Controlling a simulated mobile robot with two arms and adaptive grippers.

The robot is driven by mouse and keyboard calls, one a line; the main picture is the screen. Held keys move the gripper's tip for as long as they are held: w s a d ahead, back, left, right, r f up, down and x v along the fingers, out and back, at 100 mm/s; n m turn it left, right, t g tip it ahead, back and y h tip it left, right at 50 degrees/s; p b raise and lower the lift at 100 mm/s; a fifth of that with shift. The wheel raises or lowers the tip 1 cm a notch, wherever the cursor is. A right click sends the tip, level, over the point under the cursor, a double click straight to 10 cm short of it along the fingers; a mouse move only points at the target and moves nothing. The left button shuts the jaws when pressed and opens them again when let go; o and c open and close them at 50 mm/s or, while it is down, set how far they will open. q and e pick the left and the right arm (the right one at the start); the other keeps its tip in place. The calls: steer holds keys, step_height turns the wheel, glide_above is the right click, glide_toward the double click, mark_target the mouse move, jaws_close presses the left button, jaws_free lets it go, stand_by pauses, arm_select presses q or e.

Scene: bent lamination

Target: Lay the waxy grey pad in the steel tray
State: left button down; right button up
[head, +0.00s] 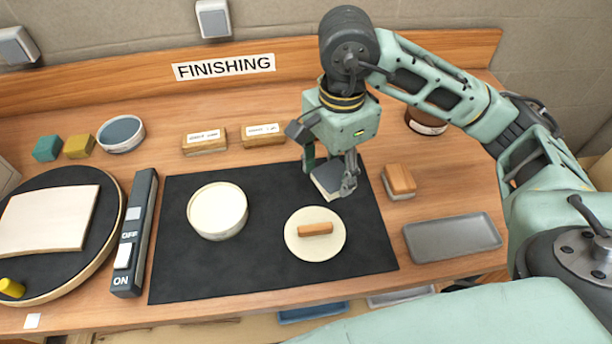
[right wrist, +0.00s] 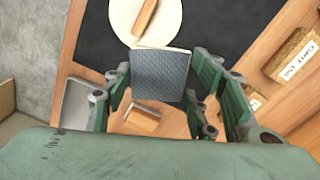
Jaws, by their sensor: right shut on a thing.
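The grey pad (head: 326,184) is in my right gripper (head: 331,176), above the right part of the black mat. In the right wrist view, the pad (right wrist: 160,72) shows a dark grey textured face and a pale edge. The fingers of my right gripper (right wrist: 158,85) are on its two sides. In the head view the fingers partly hide the pad. The steel tray (head: 452,238) lies empty on the bench, right of the mat and apart from the pad. The tray also shows in the right wrist view (right wrist: 77,100), left of the pad. My left gripper is not in view.
A round cream lid (head: 300,246) with a wooden handle and a cream tub (head: 217,211) are on the black mat (head: 265,281). Labelled blocks (head: 263,135) are behind. A switch box (head: 133,235) and turntable are left.

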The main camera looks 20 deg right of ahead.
mark_target(327, 185)
steer(key=shift+s+d+r, duration=0.4)
steer(key=shift+d, duration=0.1)
steer(key=n, duration=0.2)
steer(key=a+f+n, duration=0.1)
steer(key=n, duration=0.1)
steer(key=shift+s+a+f+n, duration=0.1)
steer(key=shift+a+f+n, duration=0.05)
steer(key=shift+n, duration=0.25)
steer(key=n, duration=0.1)
steer(key=f+n, duration=0.1)
steer(key=n, duration=0.1)
steer(key=a+n, duration=0.1)
steer(key=shift+s+f, duration=0.15)
steer(key=shift+s, duration=0.1)
steer(key=n, duration=0.2)
steer(key=a+f+n, duration=0.1)
steer(key=n, duration=0.1)
steer(key=shift+s, duration=0.2)
steer(key=n, duration=0.2)
steer(key=f+n, duration=0.1)
steer(key=n, duration=0.1)
steer(key=shift+s+a+f, duration=0.1)
steer(key=shift+s+a, duration=0.2)
steer(key=shift+a, duration=0.05)
